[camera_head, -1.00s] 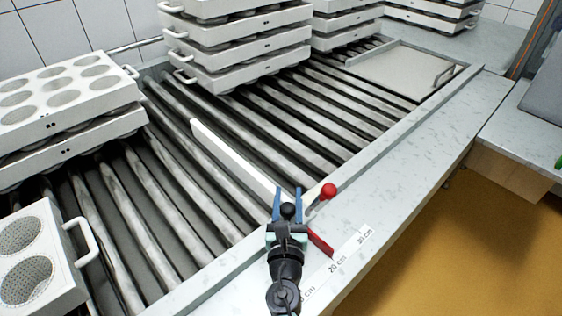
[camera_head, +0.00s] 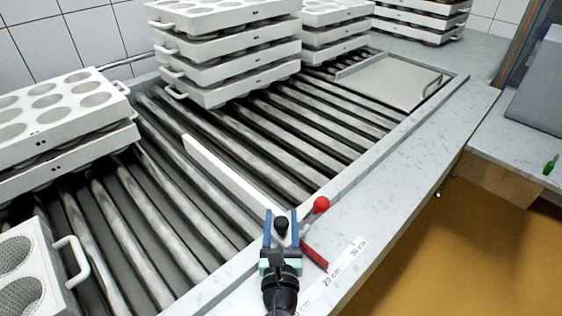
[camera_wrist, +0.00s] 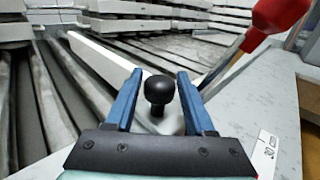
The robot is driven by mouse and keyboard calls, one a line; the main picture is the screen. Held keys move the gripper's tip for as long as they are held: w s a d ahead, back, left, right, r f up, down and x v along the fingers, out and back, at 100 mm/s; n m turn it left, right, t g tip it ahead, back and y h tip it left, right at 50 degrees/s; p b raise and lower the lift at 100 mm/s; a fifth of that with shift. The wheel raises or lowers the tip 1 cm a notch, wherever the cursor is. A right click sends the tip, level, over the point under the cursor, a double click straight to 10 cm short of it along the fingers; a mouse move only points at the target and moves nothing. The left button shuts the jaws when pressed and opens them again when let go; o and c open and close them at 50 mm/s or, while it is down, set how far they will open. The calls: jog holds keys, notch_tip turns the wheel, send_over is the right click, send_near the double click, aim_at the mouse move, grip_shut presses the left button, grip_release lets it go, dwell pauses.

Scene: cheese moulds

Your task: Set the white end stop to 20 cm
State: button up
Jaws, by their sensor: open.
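The white end stop (camera_head: 228,172) is a long bar lying across the rollers; it also shows in the wrist view (camera_wrist: 110,62). Its black knob (camera_wrist: 159,90) stands at its near end. My gripper (camera_wrist: 160,85) is open, with its blue fingers on either side of the knob and a gap to each. In the head view my gripper (camera_head: 281,214) is over the front rail at the bar's near end. A red ball-topped lever (camera_head: 321,204) stands just right of it. A red pointer (camera_head: 314,257) lies beside the scale (camera_head: 333,275), close to the 20 cm mark; its exact reading is unclear.
Stacked white cheese moulds (camera_head: 225,55) stand on the rollers behind the bar, with more moulds (camera_head: 62,125) at the left. A flat metal plate (camera_head: 395,80) lies at the far right. The worktop (camera_head: 400,160) along the front is clear.

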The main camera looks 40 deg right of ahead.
jog(key=v, duration=1)
jog(key=shift+s+a, duration=0.25)
